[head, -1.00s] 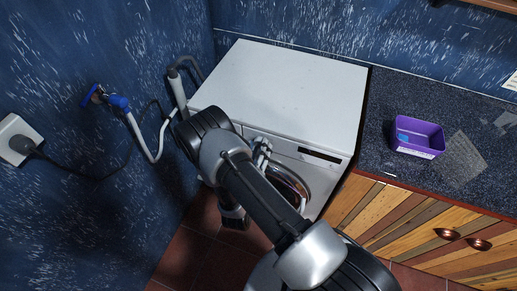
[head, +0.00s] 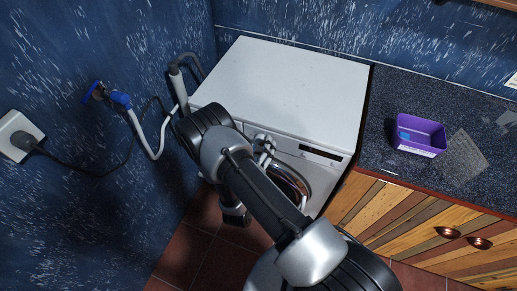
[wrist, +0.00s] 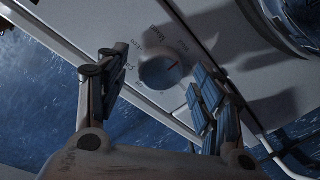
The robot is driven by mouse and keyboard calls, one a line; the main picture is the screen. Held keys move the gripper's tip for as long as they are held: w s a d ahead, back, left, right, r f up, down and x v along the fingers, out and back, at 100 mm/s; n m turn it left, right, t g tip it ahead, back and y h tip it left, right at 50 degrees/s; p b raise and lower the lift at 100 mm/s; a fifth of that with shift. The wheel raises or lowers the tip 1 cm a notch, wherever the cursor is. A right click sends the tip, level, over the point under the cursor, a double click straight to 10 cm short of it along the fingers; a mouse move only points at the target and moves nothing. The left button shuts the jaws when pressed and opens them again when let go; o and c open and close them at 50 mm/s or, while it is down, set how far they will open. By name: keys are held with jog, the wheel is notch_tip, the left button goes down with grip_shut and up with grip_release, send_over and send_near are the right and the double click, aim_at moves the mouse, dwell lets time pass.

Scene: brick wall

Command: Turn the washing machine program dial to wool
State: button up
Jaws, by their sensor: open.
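The white washing machine (head: 290,85) stands in the corner, its front facing my arm. In the wrist view its program dial (wrist: 160,71) is a round grey knob on the light front panel, with a red pointer mark at its right side.
The round door (head: 290,184) is below the panel, partly behind my arm. A hose and blue tap (head: 121,102) are on the left wall near a socket (head: 20,135). A dark counter (head: 385,165) with a purple box (head: 418,135) stands to the right.

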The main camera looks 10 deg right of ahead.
jog(key=v, duration=1.2)
